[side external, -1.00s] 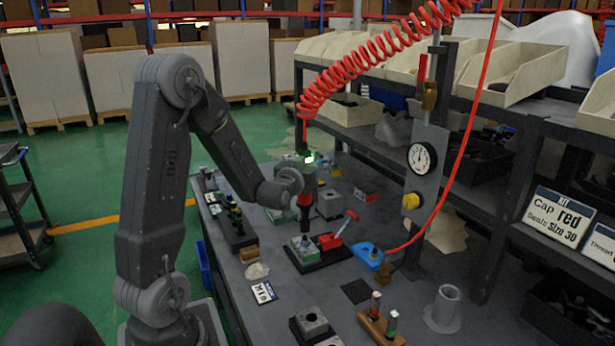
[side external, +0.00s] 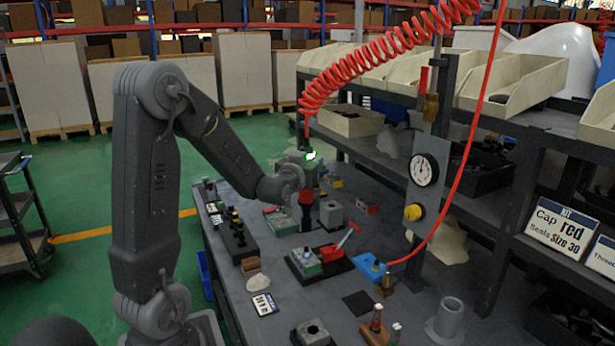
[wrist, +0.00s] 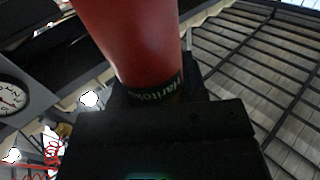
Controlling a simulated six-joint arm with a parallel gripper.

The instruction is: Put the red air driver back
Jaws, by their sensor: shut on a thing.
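My gripper (side external: 307,180) is shut on the red air driver (side external: 306,198) and holds it upright, tip down, above the bench. In the wrist view the driver's red body (wrist: 135,40) runs up from the dark gripper (wrist: 165,115). A red coiled hose (side external: 370,62) comes down to the top of the gripper and driver. The driver's dark lower end is above and behind a green valve block (side external: 304,262) on a black base, apart from it. A grey hollow cylinder (side external: 446,320) stands empty at the front right of the bench.
A grey block (side external: 331,213) stands just right of the driver. A red-handled tool (side external: 345,240) and a blue piece (side external: 370,266) are nearby. A panel with a gauge (side external: 423,170) and shelves with bins (side external: 517,82) rise at right. A dark rack (side external: 237,235) is left.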

